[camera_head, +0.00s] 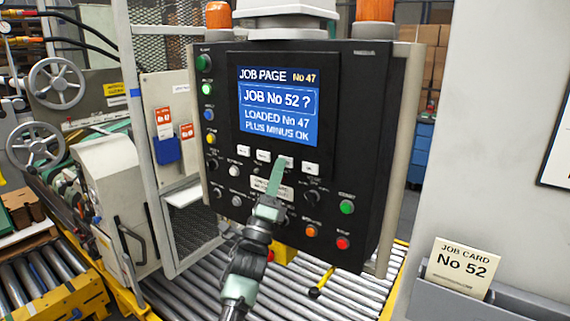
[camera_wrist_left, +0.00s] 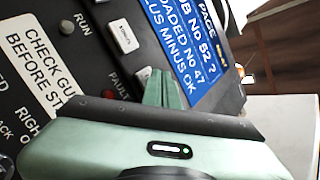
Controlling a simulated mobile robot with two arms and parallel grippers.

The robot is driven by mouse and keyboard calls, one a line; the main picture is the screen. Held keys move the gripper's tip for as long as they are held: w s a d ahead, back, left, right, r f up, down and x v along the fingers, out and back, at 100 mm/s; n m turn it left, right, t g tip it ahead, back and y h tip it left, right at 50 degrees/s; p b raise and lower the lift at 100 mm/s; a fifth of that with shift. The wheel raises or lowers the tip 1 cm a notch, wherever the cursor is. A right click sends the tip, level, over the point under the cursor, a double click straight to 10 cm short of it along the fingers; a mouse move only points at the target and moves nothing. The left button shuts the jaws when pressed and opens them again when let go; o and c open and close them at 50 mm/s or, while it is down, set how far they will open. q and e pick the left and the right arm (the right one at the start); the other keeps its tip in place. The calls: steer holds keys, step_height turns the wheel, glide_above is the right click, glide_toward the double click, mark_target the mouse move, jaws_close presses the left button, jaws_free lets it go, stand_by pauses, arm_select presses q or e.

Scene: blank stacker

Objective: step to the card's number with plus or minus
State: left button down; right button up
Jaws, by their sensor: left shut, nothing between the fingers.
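The control panel's blue screen (camera_head: 278,106) reads "JOB PAGE No 47", "JOB No 52 ?", "LOADED No 47" and "PLUS MINUS OK". The job card (camera_head: 462,264), at the lower right, reads "No 52". Below the screen is a row of white keys, including the far-right key (camera_head: 310,168) and the third key (camera_head: 287,161). My left gripper (camera_head: 278,165) is shut and empty, with its tips at the third key, partly covering it. In the left wrist view the green fingers (camera_wrist_left: 164,88) overlap a white key (camera_wrist_left: 143,74); another key (camera_wrist_left: 122,36) is clear. I cannot tell whether they touch.
Coloured buttons, such as a green one (camera_head: 347,207) and a red one (camera_head: 343,243), sit around the panel. A roller conveyor (camera_head: 190,290) runs below. A mesh guard and handwheels (camera_head: 56,83) stand at the left.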

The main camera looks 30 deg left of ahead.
arm_select(q)
steer(key=shift+w, duration=0.2)
steer(key=shift+s, duration=0.15)
stand_by(0.4)
steer(key=shift+s, duration=0.65)
steer(key=s+p, duration=0.1)
steer(key=s, duration=0.4)
steer(key=shift+a, duration=0.2)
stand_by(1.6)
